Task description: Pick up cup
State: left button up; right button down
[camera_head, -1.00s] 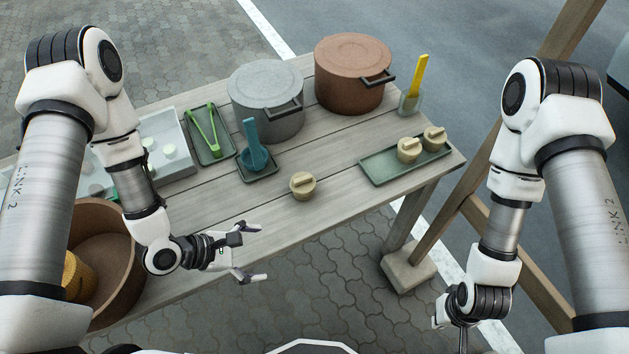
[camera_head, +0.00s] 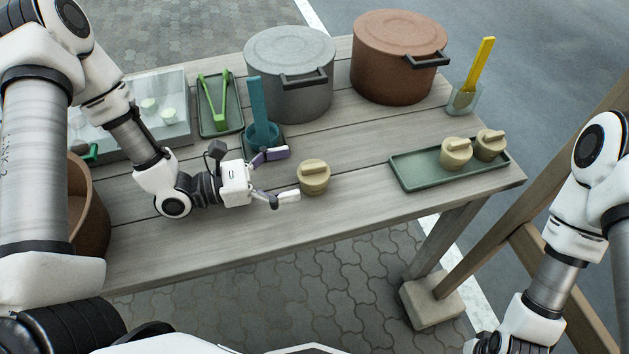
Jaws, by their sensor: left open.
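A small beige lidded cup (camera_head: 314,178) stands upright on the wooden table, near its front edge. Two similar beige cups, one (camera_head: 456,153) and another (camera_head: 490,145), stand on a green tray (camera_head: 415,178) at the right. My left gripper (camera_head: 286,174) is open just left of the lone cup, its two fingers pointing right towards it. The fingertips look close to the cup; I cannot tell whether they touch it. My right arm is at the lower right, and its gripper is out of the picture.
Behind stand a grey pot (camera_head: 290,80) and a brown pot (camera_head: 399,60). A blue pestle in a mortar (camera_head: 262,125) is close behind my left gripper. Green tongs (camera_head: 215,100), a clear case (camera_head: 165,95) and a brown bowl (camera_head: 88,215) are left. A jar with a yellow spatula (camera_head: 480,70) is far right.

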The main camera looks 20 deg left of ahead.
aim_at(301, 170)
pick_arm(q)
jog(key=x, duration=0.4)
jog(key=shift+s, duration=0.1)
jog(key=shift+s+a+r, duration=0.1)
jog(key=shift+c, duration=0.3)
jog(key=c, duration=1.2)
